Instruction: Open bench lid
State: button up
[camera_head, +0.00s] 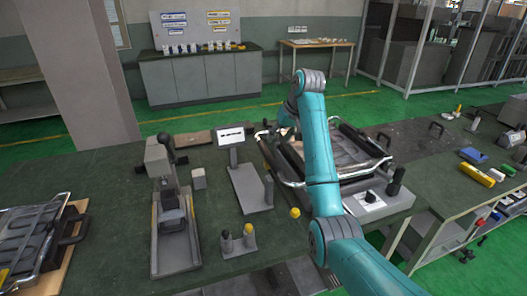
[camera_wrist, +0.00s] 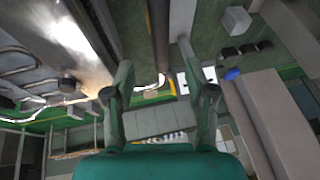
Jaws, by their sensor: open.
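The test bench (camera_head: 372,207) is a grey box with silver side rails and black knobs, on the green table right of centre. Its dark top panel (camera_head: 351,150) lies low over the box and looks closed; my arm hides much of its left part. My gripper (camera_head: 272,130) is at the bench's upper left corner, mostly hidden by my wrist. In the wrist view my gripper (camera_wrist: 153,55) is open, its two fingers apart. A dark bar (camera_wrist: 160,40) shows between the fingers; I cannot tell whether they touch it.
A small screen (camera_head: 231,137) on a grey stand is close left of my gripper. A grey press-like fixture (camera_head: 172,225) stands farther left. A yellow-topped peg (camera_head: 249,236) and a yellow knob (camera_head: 295,212) are in front. Coloured parts (camera_head: 475,174) lie at the right.

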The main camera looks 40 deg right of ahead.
aim_at(270, 154)
jog(key=x, duration=1)
jog(key=shift+f, duration=0.25)
jog(key=shift+c, duration=0.3)
grip_shut()
